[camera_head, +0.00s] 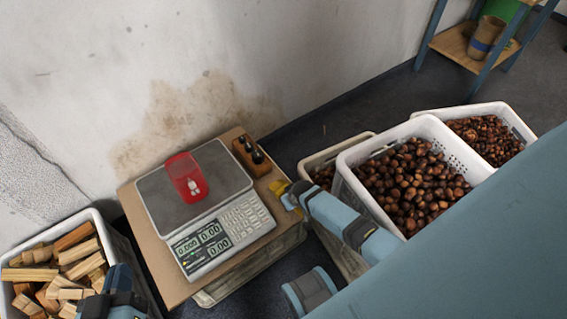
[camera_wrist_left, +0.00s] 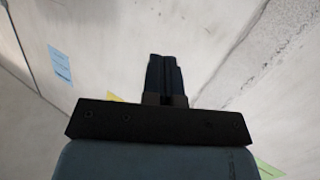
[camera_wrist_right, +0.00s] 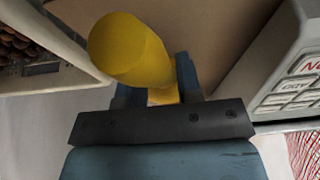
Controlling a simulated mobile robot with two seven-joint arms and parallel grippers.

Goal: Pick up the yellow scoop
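The yellow scoop (camera_head: 280,187) shows only as small yellow patches at my right gripper (camera_head: 290,196) in the head view, by the right edge of the wooden stand. In the head view my left arm is low at the left, over the wood crate's right side.
The wooden stand (camera_head: 150,250) carries a scale (camera_head: 220,237) with a red scoop-like item (camera_head: 186,178) on it, and a wooden block (camera_head: 250,157) with dark weights. White crates of chestnuts (camera_head: 350,182) stand at right. A wood crate (camera_head: 102,222) stands at lower left.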

